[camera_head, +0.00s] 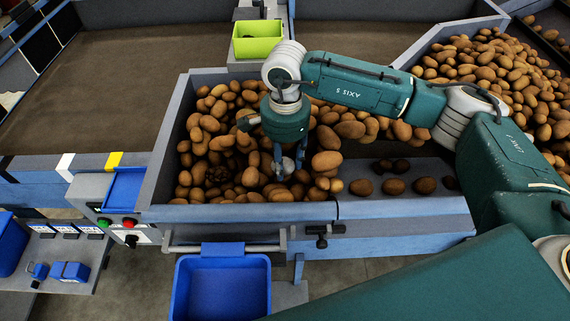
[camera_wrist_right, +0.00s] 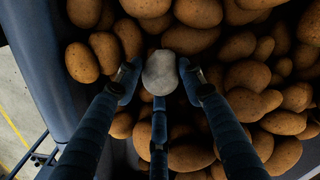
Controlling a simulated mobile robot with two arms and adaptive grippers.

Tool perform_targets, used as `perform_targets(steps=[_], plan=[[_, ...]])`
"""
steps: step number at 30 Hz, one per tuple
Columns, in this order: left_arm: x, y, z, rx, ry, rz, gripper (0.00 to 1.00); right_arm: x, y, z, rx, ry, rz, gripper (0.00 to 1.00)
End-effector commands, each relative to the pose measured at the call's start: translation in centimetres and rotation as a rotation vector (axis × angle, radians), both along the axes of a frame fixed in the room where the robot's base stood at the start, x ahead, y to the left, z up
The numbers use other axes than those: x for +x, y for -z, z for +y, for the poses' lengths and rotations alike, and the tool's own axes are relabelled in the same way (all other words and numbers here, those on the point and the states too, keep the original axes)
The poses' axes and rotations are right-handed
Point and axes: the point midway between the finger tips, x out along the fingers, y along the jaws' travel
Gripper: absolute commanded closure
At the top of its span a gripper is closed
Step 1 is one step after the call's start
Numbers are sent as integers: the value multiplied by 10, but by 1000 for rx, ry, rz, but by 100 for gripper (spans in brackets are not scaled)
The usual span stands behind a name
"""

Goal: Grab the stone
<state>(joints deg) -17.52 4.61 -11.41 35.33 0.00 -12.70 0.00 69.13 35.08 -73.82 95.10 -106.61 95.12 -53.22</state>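The stone (camera_head: 287,166) is pale grey and rounded, and it lies among the brown potatoes in the grader's bin. It also shows in the right wrist view (camera_wrist_right: 160,73), at the middle. My right gripper (camera_head: 288,160) reaches down into the bin from above, over the stone. In the right wrist view its dark blue fingers (camera_wrist_right: 158,80) stand around the stone, one on each side and one below. Narrow gaps show between the side fingertips and the stone, so the gripper looks open. My left gripper is not in view.
The bin's grey-blue front wall (camera_head: 250,213) is just in front of the potatoes. A blue bin (camera_head: 220,290) hangs below it. A yellow-green bin (camera_head: 257,48) stands behind. A control box (camera_head: 128,222) with red and green buttons is at the left.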

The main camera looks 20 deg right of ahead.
Motion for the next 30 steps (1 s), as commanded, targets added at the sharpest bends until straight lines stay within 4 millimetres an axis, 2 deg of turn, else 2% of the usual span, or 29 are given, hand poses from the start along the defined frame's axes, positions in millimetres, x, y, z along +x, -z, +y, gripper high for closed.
perform_targets(steps=[11, 17, 23, 30], plan=[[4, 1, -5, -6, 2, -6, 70, 1, -2, 0, 0, 0, -1, 92], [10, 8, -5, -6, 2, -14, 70, 2, -18, 0, 2, 0, -5, 92], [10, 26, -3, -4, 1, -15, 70, 2, -60, 1, 2, -1, -9, 92], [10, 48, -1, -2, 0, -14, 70, 2, -133, 1, 1, 1, -7, 92]])
